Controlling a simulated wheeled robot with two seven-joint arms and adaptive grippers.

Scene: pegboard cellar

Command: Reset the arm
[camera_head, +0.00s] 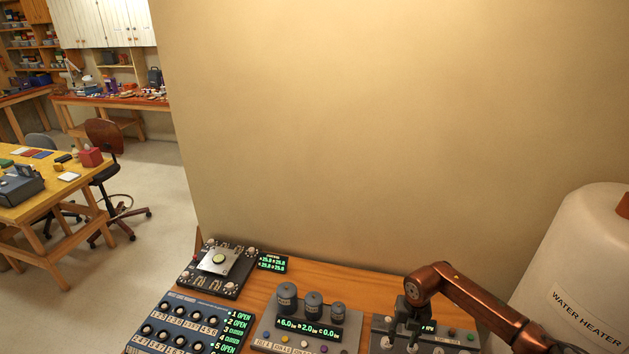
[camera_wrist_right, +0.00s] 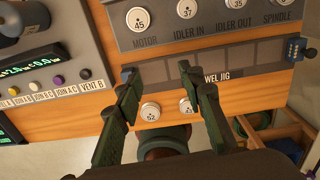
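My right arm comes in from the right in the head view, its bronze links bent over the workbench. My right gripper (camera_head: 408,318) points down over the grey panel (camera_head: 463,335) at the bench's right part. In the right wrist view the two dark green fingers of this gripper (camera_wrist_right: 157,74) stand apart with nothing held between them. Two white round dotted pieces (camera_wrist_right: 150,112) show between and beside the fingers, in front of a strip with partly hidden lettering ending "WEL JIG" (camera_wrist_right: 233,75). My left gripper is in neither view.
The wooden bench (camera_head: 262,290) also bears a knob panel (camera_head: 178,325), a black fixture (camera_head: 217,266) and a console with grey cylinders (camera_head: 313,304). A white water heater (camera_head: 585,265) stands close at the right. A bare wall (camera_head: 380,130) rises behind the bench.

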